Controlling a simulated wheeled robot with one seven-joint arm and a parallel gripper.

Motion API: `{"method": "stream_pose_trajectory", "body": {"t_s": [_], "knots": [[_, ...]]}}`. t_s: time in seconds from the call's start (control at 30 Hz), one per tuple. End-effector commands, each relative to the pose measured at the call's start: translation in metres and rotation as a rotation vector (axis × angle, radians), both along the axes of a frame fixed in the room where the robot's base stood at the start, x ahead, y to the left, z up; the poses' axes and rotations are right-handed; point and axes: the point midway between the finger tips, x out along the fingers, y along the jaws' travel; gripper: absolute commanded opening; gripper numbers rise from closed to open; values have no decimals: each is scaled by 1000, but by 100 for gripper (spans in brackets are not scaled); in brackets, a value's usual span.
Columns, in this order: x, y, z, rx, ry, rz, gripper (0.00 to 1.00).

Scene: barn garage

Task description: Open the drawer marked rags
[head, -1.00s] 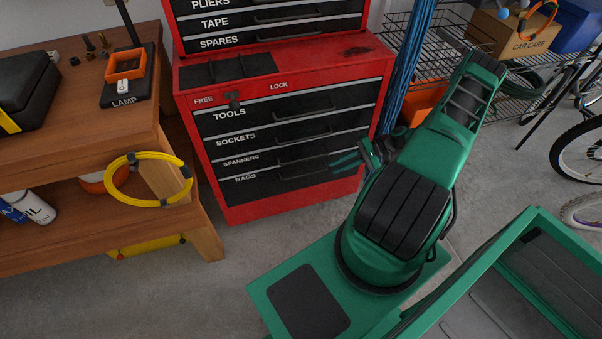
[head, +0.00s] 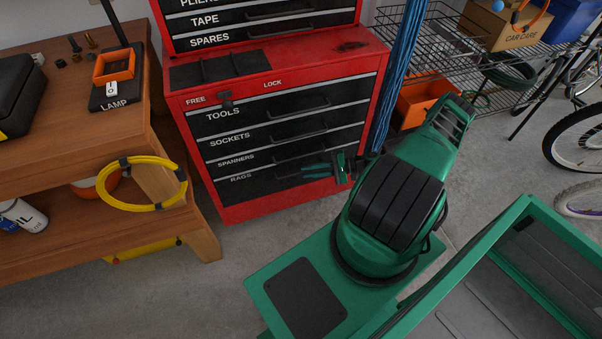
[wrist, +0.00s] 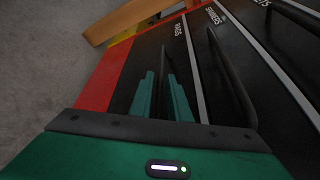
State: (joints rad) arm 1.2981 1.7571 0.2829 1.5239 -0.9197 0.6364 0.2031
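The drawer marked rags (head: 262,184) is the lowest black drawer of the red tool chest. Its front looks flush with the drawers above, so it is shut. My gripper (head: 316,171) is in front of the right part of this drawer, fingers pointing left toward it. In the wrist view my gripper (wrist: 163,90) has its two green fingers apart, with a gap between them. The dark rags handle (wrist: 163,62) appears between or just beyond the fingertips; contact cannot be told. In the head view the fingers partly cover this handle.
The spanners drawer handle (wrist: 231,75) is close beside my fingers. A wooden bench (head: 180,200) stands left. Bare floor lies in front of the chest. Blue cables (head: 396,75) hang at right.

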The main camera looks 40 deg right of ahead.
Motion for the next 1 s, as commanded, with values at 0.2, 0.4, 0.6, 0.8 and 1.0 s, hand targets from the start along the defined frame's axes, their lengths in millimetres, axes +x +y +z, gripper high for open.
{"method": "stream_pose_trajectory", "body": {"t_s": [0.2,0.4,0.6,0.8,1.0], "knots": [[15,22,-6,0,0,1,16],[20,29,-7,-1,1,2,16],[20,29,-7,0,0,1,16],[20,29,-7,-1,1,1,0],[19,29,-8,-1,1,1,0]]}}
